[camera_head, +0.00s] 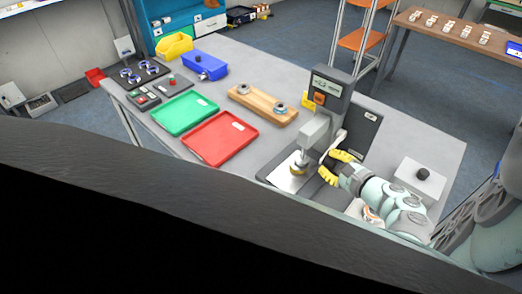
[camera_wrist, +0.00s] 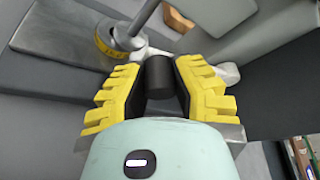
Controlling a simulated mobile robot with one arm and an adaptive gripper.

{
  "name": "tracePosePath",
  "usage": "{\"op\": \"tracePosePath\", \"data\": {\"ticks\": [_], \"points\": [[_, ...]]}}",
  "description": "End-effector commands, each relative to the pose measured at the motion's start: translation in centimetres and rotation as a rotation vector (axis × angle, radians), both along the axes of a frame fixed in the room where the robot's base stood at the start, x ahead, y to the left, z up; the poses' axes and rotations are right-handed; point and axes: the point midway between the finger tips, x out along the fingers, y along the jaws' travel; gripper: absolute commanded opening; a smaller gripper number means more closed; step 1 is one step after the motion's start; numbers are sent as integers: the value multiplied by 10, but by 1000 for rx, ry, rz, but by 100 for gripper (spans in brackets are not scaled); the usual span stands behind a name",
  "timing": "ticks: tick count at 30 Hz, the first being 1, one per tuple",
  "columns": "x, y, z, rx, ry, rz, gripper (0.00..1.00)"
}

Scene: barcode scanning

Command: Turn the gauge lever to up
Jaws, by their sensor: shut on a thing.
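The gauge (camera_head: 331,95) is a grey upright stand with a display head on the workbench. My gripper (camera_head: 328,165) has yellow fingers and is at the right side of the gauge, low down. In the wrist view my gripper (camera_wrist: 155,68) is shut on the gauge lever's black cylindrical knob (camera_wrist: 158,78), with one finger on each side.
A red tray (camera_head: 221,137), a green tray (camera_head: 184,113) and a wooden block (camera_head: 262,104) with round parts lie left of the gauge. A dark panel (camera_head: 362,128) stands right behind my gripper. A white box with a black knob (camera_head: 419,180) is at the right.

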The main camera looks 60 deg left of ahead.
Motion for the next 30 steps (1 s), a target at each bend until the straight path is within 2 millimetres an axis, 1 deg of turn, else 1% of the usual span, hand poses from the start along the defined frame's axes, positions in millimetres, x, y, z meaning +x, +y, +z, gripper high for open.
{"op": "tracePosePath", "data": {"ticks": [1,5,7,13,18,30], "points": [[1,1,10,1,20,-1,0],[-1,1,21,-16,99,-1,0],[0,1,29,-30,152,-2,0],[2,1,45,-72,329,0,0],[3,2,48,-95,429,1,0],[5,2,53,-120,526,-3,0]]}}
